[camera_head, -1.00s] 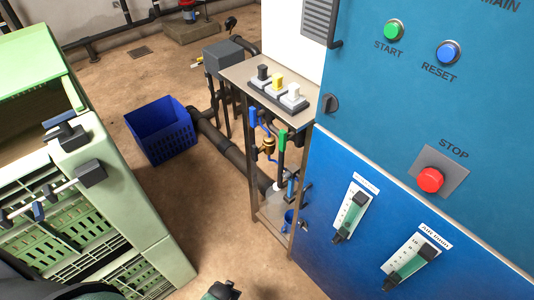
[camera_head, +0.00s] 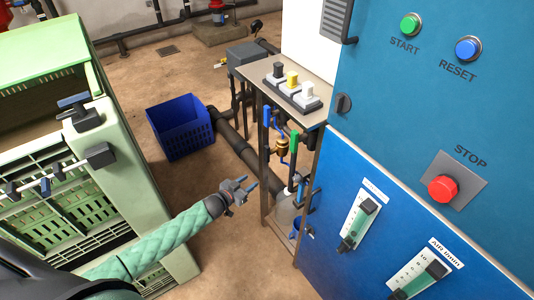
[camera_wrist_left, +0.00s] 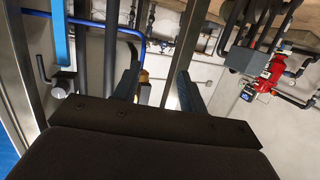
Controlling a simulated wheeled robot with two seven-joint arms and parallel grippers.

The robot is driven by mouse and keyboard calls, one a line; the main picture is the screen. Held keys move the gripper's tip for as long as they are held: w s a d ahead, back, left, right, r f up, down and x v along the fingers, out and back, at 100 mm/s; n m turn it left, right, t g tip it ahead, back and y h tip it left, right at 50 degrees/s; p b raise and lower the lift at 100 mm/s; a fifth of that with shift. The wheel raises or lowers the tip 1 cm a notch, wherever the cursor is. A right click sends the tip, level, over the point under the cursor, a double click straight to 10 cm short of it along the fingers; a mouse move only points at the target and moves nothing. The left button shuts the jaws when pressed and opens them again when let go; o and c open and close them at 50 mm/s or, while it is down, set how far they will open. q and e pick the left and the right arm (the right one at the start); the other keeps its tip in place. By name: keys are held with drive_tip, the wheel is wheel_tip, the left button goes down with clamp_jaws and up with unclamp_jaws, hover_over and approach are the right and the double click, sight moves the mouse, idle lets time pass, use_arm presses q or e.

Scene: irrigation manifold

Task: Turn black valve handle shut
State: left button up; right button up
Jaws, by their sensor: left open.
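My left gripper (camera_head: 247,184) is open and empty, reaching in from the lower left, just left of the manifold stand (camera_head: 264,165). In the left wrist view, its two dark fingers (camera_wrist_left: 160,88) are spread apart, with a small brass-coloured part (camera_wrist_left: 143,82) showing between them farther off. The manifold carries a blue handle (camera_head: 266,117), a green handle (camera_head: 294,141) and a brass fitting (camera_head: 281,144). Dark parts show low on the stand, but I cannot tell which is the black valve handle. My right gripper is not in view.
The blue control cabinet (camera_head: 395,140) borders the stand on the right. A green crate stack (camera_head: 160,225) stands at left. Switch blocks (camera_head: 291,86) sit on the stand's top.

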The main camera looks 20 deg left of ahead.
sight(265, 152)
use_arm(q)
drive_tip(key=w+r+m+h, duration=0.3)
drive_tip(key=r+h, duration=0.2)
drive_tip(key=r, duration=0.6)
drive_tip(key=x, duration=0.2)
drive_tip(key=p+x, duration=0.1)
drive_tip(key=x, duration=0.4)
drive_tip(key=shift+s+d+r+p, duration=0.1)
drive_tip(key=shift+s+r+p, duration=0.05)
drive_tip(key=shift+r+p, duration=0.2)
drive_tip(key=shift+w+d+f, duration=0.2)
drive_tip(key=shift+w+d, duration=0.2)
drive_tip(key=shift+w, duration=0.1)
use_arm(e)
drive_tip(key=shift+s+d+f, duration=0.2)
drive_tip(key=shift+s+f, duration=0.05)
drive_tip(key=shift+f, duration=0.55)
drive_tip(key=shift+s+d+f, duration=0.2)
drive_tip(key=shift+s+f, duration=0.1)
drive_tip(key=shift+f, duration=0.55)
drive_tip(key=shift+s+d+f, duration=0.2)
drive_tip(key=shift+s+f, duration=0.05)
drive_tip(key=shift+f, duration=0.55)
use_arm(q)
drive_tip(key=shift+c, duration=0.2)
clamp_jaws()
